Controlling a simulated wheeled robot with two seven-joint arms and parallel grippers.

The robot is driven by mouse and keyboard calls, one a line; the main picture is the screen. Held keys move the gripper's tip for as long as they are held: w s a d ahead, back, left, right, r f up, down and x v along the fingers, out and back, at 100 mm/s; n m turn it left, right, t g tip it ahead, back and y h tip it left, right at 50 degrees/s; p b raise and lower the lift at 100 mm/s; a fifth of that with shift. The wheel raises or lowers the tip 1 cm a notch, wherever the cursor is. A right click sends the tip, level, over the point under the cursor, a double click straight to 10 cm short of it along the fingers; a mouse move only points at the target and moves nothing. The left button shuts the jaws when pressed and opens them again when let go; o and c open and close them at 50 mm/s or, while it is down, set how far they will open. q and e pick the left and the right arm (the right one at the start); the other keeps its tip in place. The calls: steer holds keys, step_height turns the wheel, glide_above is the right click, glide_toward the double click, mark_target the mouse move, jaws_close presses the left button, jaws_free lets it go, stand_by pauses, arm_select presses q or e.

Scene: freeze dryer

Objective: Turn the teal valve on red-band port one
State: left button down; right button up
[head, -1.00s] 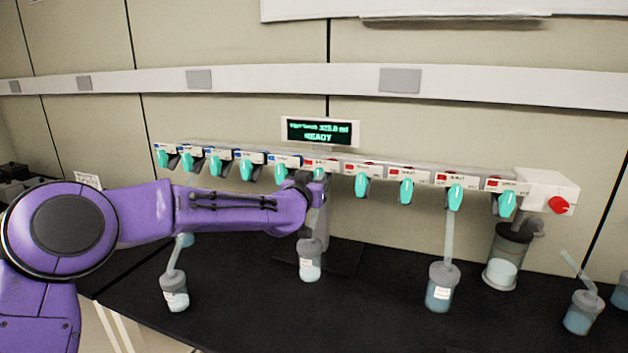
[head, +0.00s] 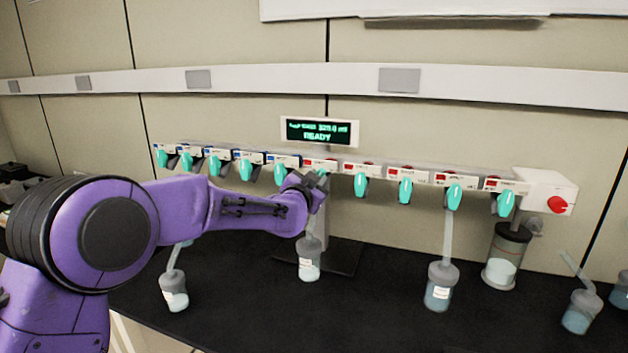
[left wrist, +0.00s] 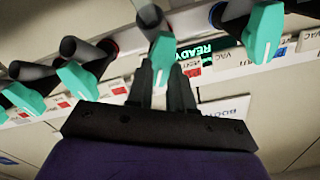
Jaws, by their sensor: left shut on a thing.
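A white manifold carries a row of ports with teal valves. The teal valve on the first red-band port (head: 321,172) is mostly hidden behind my left gripper (head: 316,181) in the head view. In the left wrist view this teal valve (left wrist: 161,58) sits between the two dark fingers of my left gripper (left wrist: 162,82), which is shut on it. The label of red-band port one (head: 320,163) shows just above the gripper. My right gripper is in neither view.
Neighbouring teal valves stand close on both sides: a blue-band one (head: 281,174) and a red-band one (head: 361,184). A flask (head: 309,259) hangs below the gripper. The display (head: 319,132) reads READY. A red knob (head: 558,204) is at the right end.

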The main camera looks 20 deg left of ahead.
arm_select(q)
steer(key=m+b, duration=0.1)
steer(key=m, duration=0.3)
steer(key=shift+f, duration=0.15)
steer(key=shift+m+b, duration=0.7)
steer(key=shift+m, duration=0.4)
steer(key=shift+r+m, duration=0.2)
steer(key=shift+m, duration=0.1)
steer(key=c, duration=1)
jaws_free()
steer(key=shift+w, duration=0.1)
steer(key=shift+w+a+f, duration=0.2)
steer(key=shift+w+f, duration=0.05)
steer(key=shift+f, duration=0.05)
steer(key=shift+s+d+b, duration=0.1)
steer(key=shift+s+b, duration=0.2)
steer(key=shift+s, duration=0.1)
steer(key=s+b, duration=0.3)
steer(key=s, duration=0.6)
steer(key=shift+s+a+b, duration=0.25)
steer(key=shift+s+b, duration=0.05)
steer(key=shift+s, duration=0.1)
